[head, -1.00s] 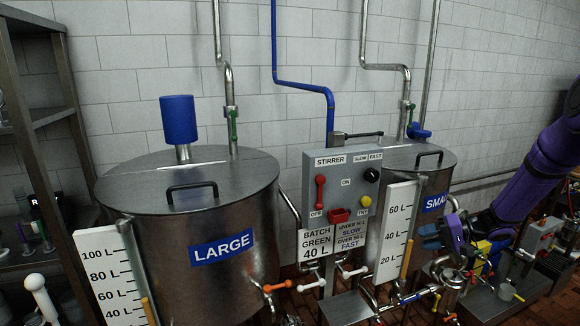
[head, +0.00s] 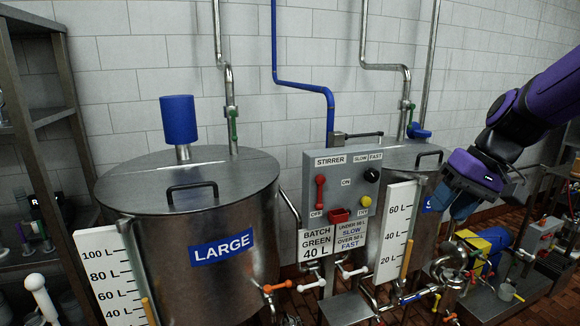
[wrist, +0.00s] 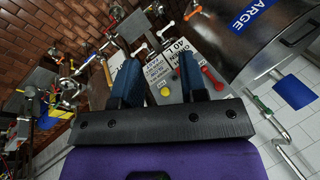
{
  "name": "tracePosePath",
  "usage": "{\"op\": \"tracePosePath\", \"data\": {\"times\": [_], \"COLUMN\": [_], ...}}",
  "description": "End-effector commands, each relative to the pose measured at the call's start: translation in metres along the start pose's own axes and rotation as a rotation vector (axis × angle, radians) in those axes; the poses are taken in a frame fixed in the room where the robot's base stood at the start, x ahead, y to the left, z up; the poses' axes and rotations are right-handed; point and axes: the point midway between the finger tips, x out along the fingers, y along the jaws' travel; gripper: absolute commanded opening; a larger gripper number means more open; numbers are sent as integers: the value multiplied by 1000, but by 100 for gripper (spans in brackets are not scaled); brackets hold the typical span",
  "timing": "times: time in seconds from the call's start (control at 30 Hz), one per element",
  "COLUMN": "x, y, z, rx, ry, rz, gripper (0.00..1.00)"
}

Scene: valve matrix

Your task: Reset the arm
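My gripper (head: 456,203) hangs from my purple and black arm at the right in the head view, in front of the small tank (head: 400,160). It hides most of that tank's blue sign. In the wrist view, the two blue fingers of my gripper (wrist: 156,72) stand apart with nothing between them. The grey stirrer panel (head: 341,200) is left of my gripper in the head view. The panel (wrist: 176,92) also shows beyond the fingers in the wrist view, upside down.
The large tank (head: 190,215) stands at the left. Pipes, a yellow and blue pump (head: 485,248) and valves with orange (head: 277,287) and white handles lie low at centre and right. A metal shelf (head: 50,120) stands at the far left.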

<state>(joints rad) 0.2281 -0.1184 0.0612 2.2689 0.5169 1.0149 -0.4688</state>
Motion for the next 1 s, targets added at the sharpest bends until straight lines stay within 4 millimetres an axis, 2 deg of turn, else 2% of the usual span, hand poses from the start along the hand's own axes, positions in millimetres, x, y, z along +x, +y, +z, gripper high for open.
{"op": "tracePosePath", "data": {"times": [0.03,0.27,0.6,0.8,1.0], "x": [-8,-35,-62,-68,-70], "y": [-6,-20,-21,-17,-16], "z": [13,66,137,159,163], "rx": [-14,-42,-70,-75,-75], "ry": [17,95,261,329,345], "rz": [34,180,349,396,407], "gripper": [39,39,39,39,39]}}
